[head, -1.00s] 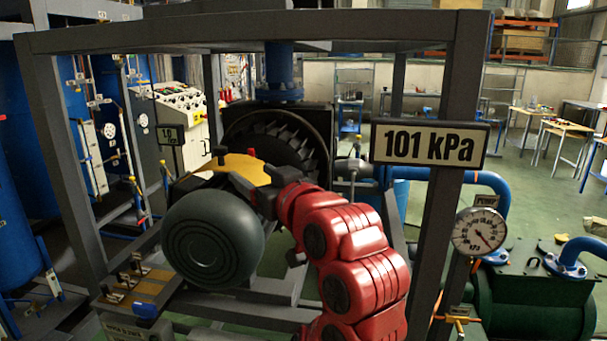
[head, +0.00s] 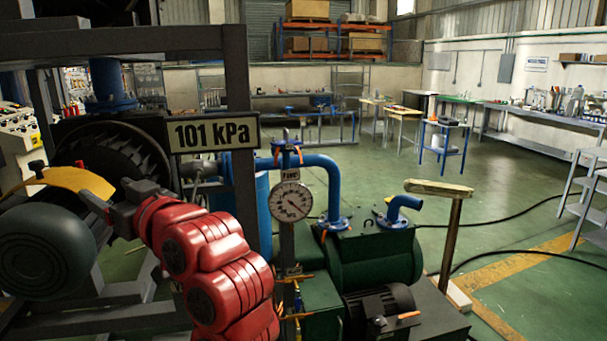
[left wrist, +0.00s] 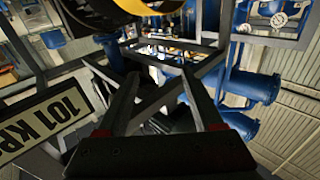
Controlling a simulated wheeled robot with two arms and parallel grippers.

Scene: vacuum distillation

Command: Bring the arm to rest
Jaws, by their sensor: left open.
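My left arm, with red links, comes up from the bottom of the head view. Its gripper (head: 92,200) is at the dark grey motor (head: 45,245) with the yellow cover, on the left. I cannot tell from the head view whether it touches the motor. In the left wrist view the two dark fingers of the left gripper (left wrist: 158,82) are spread apart with nothing between them. My right gripper is not in view.
A grey frame post (head: 241,130) carries the "101 kPa" sign (head: 215,133) close to my arm. A pressure gauge (head: 291,201), a blue pipe (head: 325,165) and a green pump (head: 375,260) stand right of it. Open green floor lies behind, with workbenches beyond.

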